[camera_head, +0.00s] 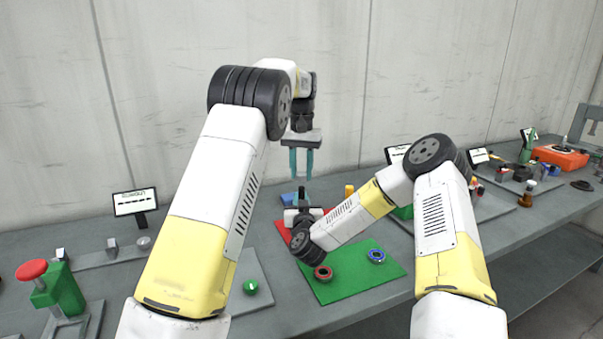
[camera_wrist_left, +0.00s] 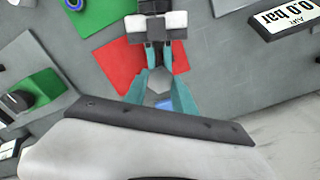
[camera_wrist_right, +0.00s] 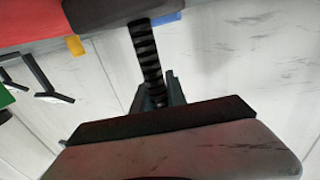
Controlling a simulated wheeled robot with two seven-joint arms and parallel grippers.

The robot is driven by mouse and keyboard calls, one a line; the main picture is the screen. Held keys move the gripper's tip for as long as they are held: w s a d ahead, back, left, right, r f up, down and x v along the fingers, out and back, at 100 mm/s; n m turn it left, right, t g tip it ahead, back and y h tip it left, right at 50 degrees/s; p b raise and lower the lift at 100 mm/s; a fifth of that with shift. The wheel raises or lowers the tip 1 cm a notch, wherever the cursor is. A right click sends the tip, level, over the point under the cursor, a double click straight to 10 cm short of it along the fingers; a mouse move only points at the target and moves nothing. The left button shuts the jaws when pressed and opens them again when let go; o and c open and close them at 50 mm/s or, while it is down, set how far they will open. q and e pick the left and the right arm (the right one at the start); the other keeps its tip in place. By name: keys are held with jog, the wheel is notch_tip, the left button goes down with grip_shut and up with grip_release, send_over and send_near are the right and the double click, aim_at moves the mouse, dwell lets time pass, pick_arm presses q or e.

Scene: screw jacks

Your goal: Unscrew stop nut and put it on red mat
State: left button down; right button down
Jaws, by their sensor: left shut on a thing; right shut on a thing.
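My left gripper (camera_head: 301,165) points down above the red mat (camera_head: 282,231). Its teal fingers also show in the left wrist view (camera_wrist_left: 160,88), closed around a small pale hexagonal piece, apparently the stop nut (camera_wrist_left: 158,80); I see it poorly. My right gripper (camera_head: 302,203) is low over the red mat, below the left one. In the right wrist view my right gripper (camera_wrist_right: 160,94) is shut on a dark threaded screw (camera_wrist_right: 146,52). The red mat also shows in the left wrist view (camera_wrist_left: 108,66), partly covered by my right gripper.
A green mat (camera_head: 350,288) in front bears a red ring (camera_head: 323,272) and a blue ring (camera_head: 376,256). A blue block (camera_head: 288,199) lies behind the red mat. A display (camera_head: 134,202) stands at the left, and a green device with a red button (camera_head: 52,285) nearer. The wall is close behind.

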aim_at(301, 174)
pick_arm(q)
jog(key=shift+r, duration=2)
pick_arm(e)
jog(key=c, duration=1.3)
grip_release()
jog(key=shift+o, duration=0.2)
